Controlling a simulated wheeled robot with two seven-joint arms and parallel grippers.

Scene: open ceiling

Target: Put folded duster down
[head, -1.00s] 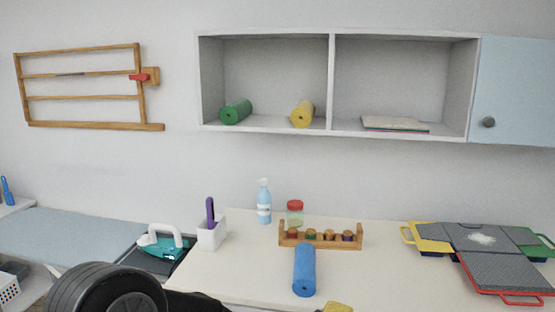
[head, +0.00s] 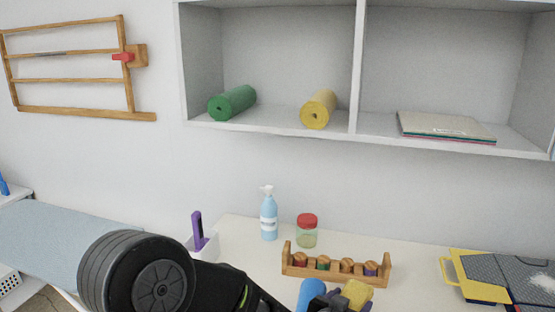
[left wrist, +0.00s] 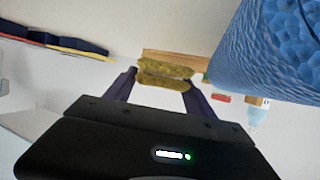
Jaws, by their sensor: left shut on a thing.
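The folded duster is a small yellow pad (head: 357,293), low in the head view, in front of the wooden rack. My left gripper (head: 347,299) is shut on it. In the left wrist view the duster (left wrist: 163,77) shows as two yellow folds pinched between the dark fingers (left wrist: 162,88). Its height over the white worktop (head: 425,280) is hard to judge. A textured blue roll (head: 311,293) is just left of the duster in the head view, and it fills the upper right of the left wrist view (left wrist: 268,50). My right gripper is out of view.
The wooden rack (head: 335,276) with several capped jars stands behind the duster. A blue spray bottle (head: 268,218) and a red-lidded jar (head: 307,232) stand behind the rack. Grey trays (head: 500,275) lie at right. Worktop between rack and trays is clear. Shelf (head: 280,126) above holds rolls.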

